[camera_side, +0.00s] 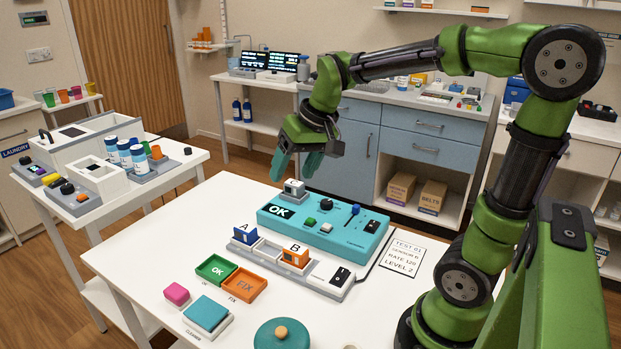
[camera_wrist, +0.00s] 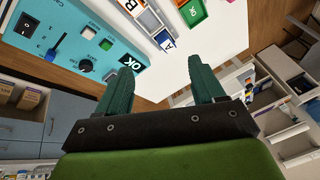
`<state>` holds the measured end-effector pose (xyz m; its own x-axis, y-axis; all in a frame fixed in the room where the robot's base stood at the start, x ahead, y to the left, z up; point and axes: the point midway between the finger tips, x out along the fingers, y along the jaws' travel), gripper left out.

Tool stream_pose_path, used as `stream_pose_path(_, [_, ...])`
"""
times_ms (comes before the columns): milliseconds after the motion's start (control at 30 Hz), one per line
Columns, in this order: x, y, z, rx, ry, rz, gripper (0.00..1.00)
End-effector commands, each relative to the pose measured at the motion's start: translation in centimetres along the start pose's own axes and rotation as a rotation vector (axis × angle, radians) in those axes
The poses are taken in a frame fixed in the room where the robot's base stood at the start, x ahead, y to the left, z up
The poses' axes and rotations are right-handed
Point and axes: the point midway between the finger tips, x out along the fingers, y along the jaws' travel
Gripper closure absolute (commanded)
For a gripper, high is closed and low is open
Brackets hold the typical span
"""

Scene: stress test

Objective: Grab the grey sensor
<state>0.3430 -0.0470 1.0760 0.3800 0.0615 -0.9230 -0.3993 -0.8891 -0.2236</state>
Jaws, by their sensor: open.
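A small light-grey block, which looks like the grey sensor (camera_side: 294,187), sits at the back left of the teal test box (camera_side: 341,237), by its black OK display. My gripper (camera_side: 295,168) is open and empty, pointing down, and appears just above the grey block in the side view. I cannot tell the exact gap. In the wrist view my gripper (camera_wrist: 162,72) has its two fingers spread, with bare white table between them. The teal box (camera_wrist: 70,28) is left of the fingers there. I cannot make out the grey block in that view; the left finger may hide it.
In front of the teal box, a grey tray (camera_side: 262,250) holds a blue A block (camera_side: 245,234) and an orange B block (camera_side: 295,256). Green (camera_side: 215,268) and orange (camera_side: 245,285) bins lie nearer. A side table (camera_side: 183,170) with bottles stands left.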

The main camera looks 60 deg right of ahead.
Motion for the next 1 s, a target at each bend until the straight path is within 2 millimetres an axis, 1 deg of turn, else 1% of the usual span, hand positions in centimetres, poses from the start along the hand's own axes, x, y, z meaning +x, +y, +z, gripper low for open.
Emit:
stream_pose_path(33, [0.8,0.8,-2.3,-0.003,-0.027,0.028,0.32])
stream_pose_path(67, [1.2,1.3,-3.6,-0.011,-0.044,0.042,0.32])
stream_pose_path(100, [1.7,2.0,-5.2,-0.022,-0.064,0.061,0.32])
stream_pose_path(167, [2.5,3.3,-7.6,-0.042,-0.098,0.088,0.32])
stream_pose_path(200, [3.1,4.2,-9.1,-0.057,-0.12,0.105,0.32])
stream_pose_path(267, [4.2,5.6,-11.3,-0.082,-0.156,0.129,0.32])
stream_pose_path(300, [4.8,6.7,-12.7,-0.101,-0.179,0.144,0.32])
stream_pose_path(367, [5.8,8.2,-14.5,-0.131,-0.215,0.164,0.32])
stream_pose_path(400, [6.5,9.3,-15.6,-0.151,-0.238,0.176,0.32])
stream_pose_path(500, [7.8,11.6,-17.9,-0.212,-0.293,0.195,0.32])
stream_pose_path(600, [8.2,12.9,-19.4,-0.276,-0.33,0.2,0.32])
stream_pose_path(667, [8.0,13.1,-20.1,-0.318,-0.342,0.198,0.32])
stream_pose_path(767, [6.1,12.4,-21.0,-0.392,-0.338,0.186,0.32])
stream_pose_path(800, [5.7,12.2,-20.9,-0.414,-0.347,0.176,0.32])
stream_pose_path(867, [5.8,12.0,-20.5,-0.436,-0.367,0.16,0.32])
stream_pose_path(933, [6.2,12.1,-20.2,-0.451,-0.374,0.152,0.32])
stream_pose_path(1000, [7.1,12.3,-19.9,-0.457,-0.375,0.15,0.32])
